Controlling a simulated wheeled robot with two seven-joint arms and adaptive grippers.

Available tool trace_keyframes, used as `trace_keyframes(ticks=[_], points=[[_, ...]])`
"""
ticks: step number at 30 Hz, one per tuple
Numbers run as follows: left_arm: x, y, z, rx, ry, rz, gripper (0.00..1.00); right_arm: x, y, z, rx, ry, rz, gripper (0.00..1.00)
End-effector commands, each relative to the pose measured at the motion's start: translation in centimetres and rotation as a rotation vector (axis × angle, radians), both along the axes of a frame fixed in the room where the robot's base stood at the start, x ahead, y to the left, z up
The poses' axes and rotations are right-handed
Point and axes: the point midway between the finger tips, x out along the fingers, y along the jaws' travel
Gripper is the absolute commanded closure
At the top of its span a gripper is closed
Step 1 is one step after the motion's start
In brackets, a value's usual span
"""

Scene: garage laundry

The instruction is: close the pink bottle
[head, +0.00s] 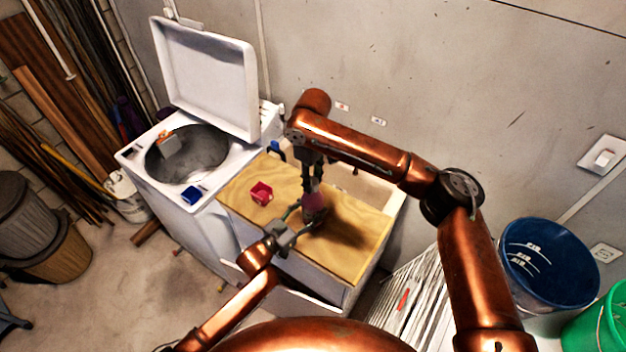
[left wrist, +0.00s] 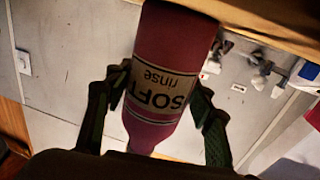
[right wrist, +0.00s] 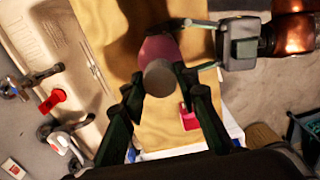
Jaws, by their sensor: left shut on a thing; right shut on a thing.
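The pink bottle (head: 315,205) stands over the wooden board. In the left wrist view the bottle (left wrist: 170,60) shows its "SOFT rinse" label. My left gripper (head: 301,222) is shut on its side, with a finger at each flank. My right gripper (head: 312,178) is above the bottle, pointing down. My right gripper is shut on this cap. I cannot tell whether the cap is seated on the neck, as the join is hidden.
The wooden board (head: 355,262) covers part of a sink (head: 365,187). A small red container (head: 262,192) lies on it. An open white washer (head: 150,160) is at left, with a blue item (head: 195,195) on its edge. A blue bucket (head: 545,262) is at right.

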Motion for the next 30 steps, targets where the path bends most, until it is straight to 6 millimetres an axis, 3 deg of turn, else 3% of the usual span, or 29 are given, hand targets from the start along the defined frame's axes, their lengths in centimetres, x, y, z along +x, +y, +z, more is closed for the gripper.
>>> trace_keyframes(ticks=[12,17,18,25,30], points=[[0.11,0.15,-0.07,-0.001,0.004,0.003,1.0,-0.18,0.13,-0.19,-0.002,0.007,-0.8,1.0],[0.11,0.15,-0.07,-0.001,0.004,0.003,1.0,-0.14,0.1,-0.12,-0.003,0.004,-0.81,1.0],[0.12,0.16,-0.07,-0.001,0.004,0.003,1.0,-0.15,0.11,-0.12,-0.003,0.004,-0.81,0.7],[0.09,0.14,-0.07,0.001,0.002,0.003,1.0,-0.09,0.1,-0.09,-0.002,0.002,-0.809,0.54],[0.06,0.12,-0.07,0.001,0.002,0.002,1.0,-0.06,0.08,-0.08,-0.002,0.002,-0.809,0.54]])
